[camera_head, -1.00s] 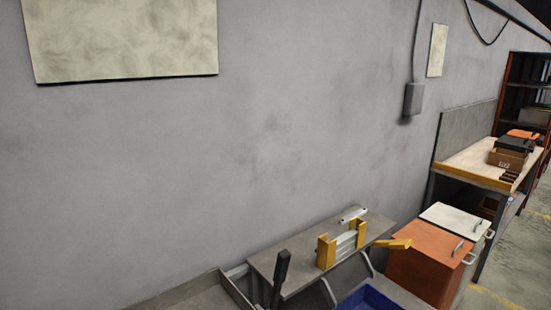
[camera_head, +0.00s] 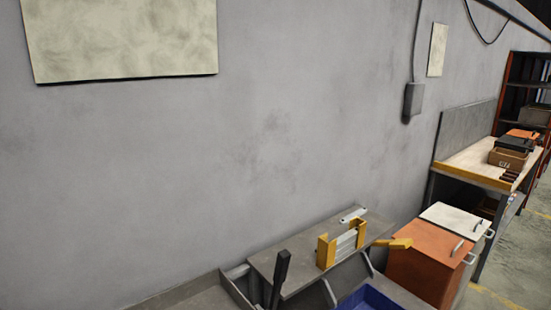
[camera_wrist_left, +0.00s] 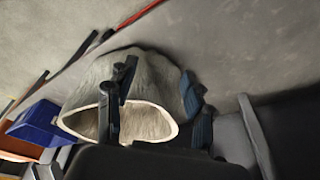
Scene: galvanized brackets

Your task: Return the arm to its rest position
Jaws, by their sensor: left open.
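My left gripper (camera_wrist_left: 158,82) shows in the left wrist view with its two dark fingers spread apart. No object is held between them. A grey, rough-textured, open-mouthed thing (camera_wrist_left: 155,72) shows behind the fingers; I cannot tell what it is or how far off. In the head view neither gripper can be made out clearly. Silvery bracket-like pieces (camera_head: 346,243) sit between yellow holders (camera_head: 325,252) on a grey shelf (camera_head: 290,262).
A blue bin (camera_head: 378,297) stands below the shelf; a blue bin (camera_wrist_left: 36,121) also shows in the wrist view. A dark upright handle (camera_head: 281,268) rises before the shelf. An orange cabinet (camera_head: 425,262) and a workbench (camera_head: 470,172) stand right. The wall is grey.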

